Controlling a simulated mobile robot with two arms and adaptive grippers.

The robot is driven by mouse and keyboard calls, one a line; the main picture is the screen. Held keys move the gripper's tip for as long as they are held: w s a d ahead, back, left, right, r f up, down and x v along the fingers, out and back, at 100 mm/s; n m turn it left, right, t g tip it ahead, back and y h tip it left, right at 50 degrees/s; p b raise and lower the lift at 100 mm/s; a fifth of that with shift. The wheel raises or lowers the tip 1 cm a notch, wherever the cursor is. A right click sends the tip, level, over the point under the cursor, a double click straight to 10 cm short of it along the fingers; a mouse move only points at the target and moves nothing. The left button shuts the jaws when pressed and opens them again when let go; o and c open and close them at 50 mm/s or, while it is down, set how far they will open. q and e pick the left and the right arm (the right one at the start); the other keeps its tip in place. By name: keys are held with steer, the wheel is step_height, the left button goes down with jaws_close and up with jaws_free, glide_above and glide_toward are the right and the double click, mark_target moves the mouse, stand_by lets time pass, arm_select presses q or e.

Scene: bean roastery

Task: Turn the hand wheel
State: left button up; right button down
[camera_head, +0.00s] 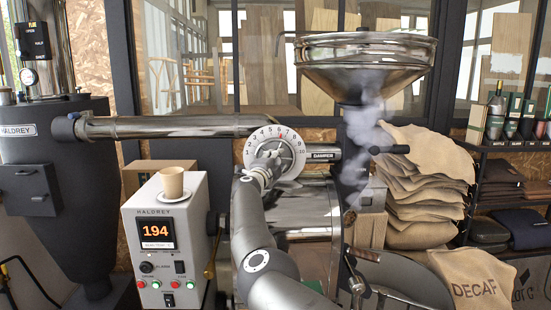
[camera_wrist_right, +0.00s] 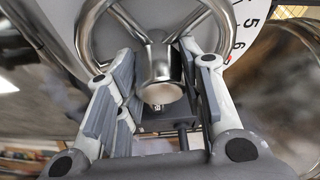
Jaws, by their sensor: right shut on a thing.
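The hand wheel is a shiny metal ring with spokes and a round hub, in front of a white numbered dial (camera_head: 292,142). In the head view my right gripper (camera_head: 264,163) covers most of the wheel. In the right wrist view the hand wheel (camera_wrist_right: 88,32) fills the top, and its hub points toward the camera. My right gripper (camera_wrist_right: 158,72) has its fingers on both sides of the hub and is shut on the wheel. The exact contact points are hard to see. My left gripper is out of view.
A metal pipe (camera_head: 170,127) runs to the dial from the left. A steaming hopper (camera_head: 365,55) hangs above right. Sacks (camera_head: 425,185) are stacked at right.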

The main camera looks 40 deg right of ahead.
steer(key=shift+m+g+y+p, duration=0.3)
steer(key=shift+m+y+p, duration=0.1)
steer(key=shift+m, duration=0.7)
steer(key=c, duration=0.9)
jaws_free()
steer(key=shift+c, duration=0.2)
steer(key=shift+a, duration=0.1)
steer(key=v, duration=0.7)
steer(key=shift+a, duration=0.15)
